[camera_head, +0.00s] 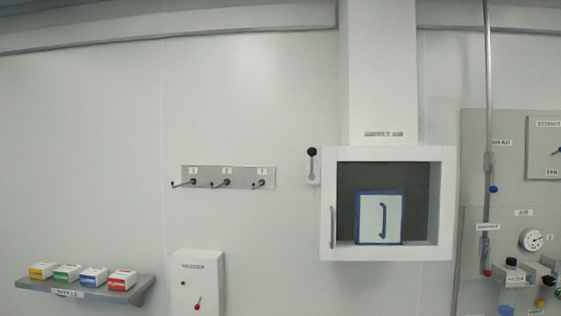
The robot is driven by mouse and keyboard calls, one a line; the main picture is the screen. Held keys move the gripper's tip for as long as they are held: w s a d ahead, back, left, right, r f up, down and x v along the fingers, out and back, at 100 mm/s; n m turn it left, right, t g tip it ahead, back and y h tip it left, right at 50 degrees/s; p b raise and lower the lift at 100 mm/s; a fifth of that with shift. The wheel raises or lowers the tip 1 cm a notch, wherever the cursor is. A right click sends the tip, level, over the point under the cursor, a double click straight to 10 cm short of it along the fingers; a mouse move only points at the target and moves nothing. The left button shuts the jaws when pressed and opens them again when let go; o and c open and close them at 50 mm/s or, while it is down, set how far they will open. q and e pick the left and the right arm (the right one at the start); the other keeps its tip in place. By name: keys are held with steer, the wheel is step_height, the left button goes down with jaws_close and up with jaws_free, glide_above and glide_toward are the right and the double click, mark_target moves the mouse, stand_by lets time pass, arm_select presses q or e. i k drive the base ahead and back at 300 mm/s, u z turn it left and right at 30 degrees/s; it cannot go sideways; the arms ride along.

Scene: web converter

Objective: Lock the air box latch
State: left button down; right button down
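The air box (447,205) is a white square frame on the wall at the right of centre, under a white duct (380,70) with a label that seems to read supply air. Its front shows a dark grey recess. A white panel with a blue rim and a blue handle (381,218) stands upright in the recess. A small white plate with a black-knobbed lever (312,165), which looks like the latch, is on the wall just left of the box; its knob is up. A grey vertical handle (332,227) is at the box's left edge. Neither gripper shows.
A rail with three numbered hooks (228,177) is on the wall left of the box. A shelf (140,288) with several coloured cartons is at lower left. A white control box (198,283) is at lower centre. Pipes, a gauge (531,240) and valves crowd the right edge.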

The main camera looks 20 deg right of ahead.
mark_target(311, 152)
steer(key=z, duration=0.3)
steer(key=i, duration=0.65)
steer(key=z, duration=0.95)
steer(key=i, duration=0.3)
steer(key=z, duration=0.3)
